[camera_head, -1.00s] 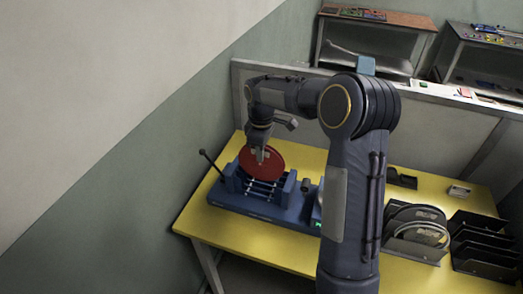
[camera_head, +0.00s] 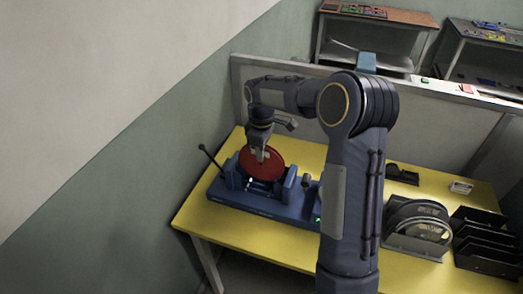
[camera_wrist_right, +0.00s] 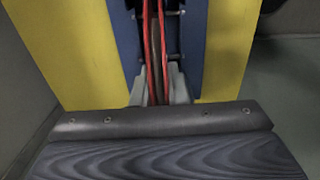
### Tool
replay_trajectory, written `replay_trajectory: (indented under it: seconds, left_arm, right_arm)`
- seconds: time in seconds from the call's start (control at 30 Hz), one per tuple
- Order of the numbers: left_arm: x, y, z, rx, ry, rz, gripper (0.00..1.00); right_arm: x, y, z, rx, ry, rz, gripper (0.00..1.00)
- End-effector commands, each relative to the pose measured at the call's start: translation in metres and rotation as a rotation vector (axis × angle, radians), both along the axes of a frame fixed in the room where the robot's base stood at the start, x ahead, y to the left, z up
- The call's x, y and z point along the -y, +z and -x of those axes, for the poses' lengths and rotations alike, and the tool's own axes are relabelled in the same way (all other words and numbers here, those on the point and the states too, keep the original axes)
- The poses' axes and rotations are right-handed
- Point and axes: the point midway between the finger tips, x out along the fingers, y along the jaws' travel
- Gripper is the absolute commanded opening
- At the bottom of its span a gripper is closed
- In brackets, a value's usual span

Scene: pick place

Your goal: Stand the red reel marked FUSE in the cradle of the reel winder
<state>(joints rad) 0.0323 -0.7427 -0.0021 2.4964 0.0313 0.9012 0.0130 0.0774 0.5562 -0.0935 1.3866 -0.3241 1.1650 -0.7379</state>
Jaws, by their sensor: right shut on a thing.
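The red reel (camera_head: 274,167) is in the head view, upright in the blue reel winder (camera_head: 262,206), between its two end blocks. My right gripper (camera_head: 261,155) is shut on the reel's upper edge. In the right wrist view the reel (camera_wrist_right: 164,40) shows edge-on as two red rims, between the pale fingers of the gripper (camera_wrist_right: 157,88), with the winder's blue frame (camera_wrist_right: 190,40) on both sides. I cannot tell whether the reel's bottom rests on the cradle. The FUSE marking is not readable. My left gripper is out of view.
The winder stands at the left end of the yellow table (camera_head: 270,256), its crank lever (camera_head: 210,158) sticking up leftward. A rack of grey reels (camera_head: 420,228) and an empty black rack (camera_head: 485,250) stand at the right. A low partition (camera_head: 440,130) runs behind.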

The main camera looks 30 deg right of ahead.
Motion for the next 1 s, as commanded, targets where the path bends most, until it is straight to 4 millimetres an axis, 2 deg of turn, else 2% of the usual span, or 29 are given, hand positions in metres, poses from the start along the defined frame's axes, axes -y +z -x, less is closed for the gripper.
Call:
replay_trajectory:
  seconds: [1.0]
  left_arm:
    - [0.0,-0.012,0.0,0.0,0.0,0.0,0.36]
  right_arm:
    - [0.0,-0.019,0.0,-0.001,0.0,0.0,0.0]
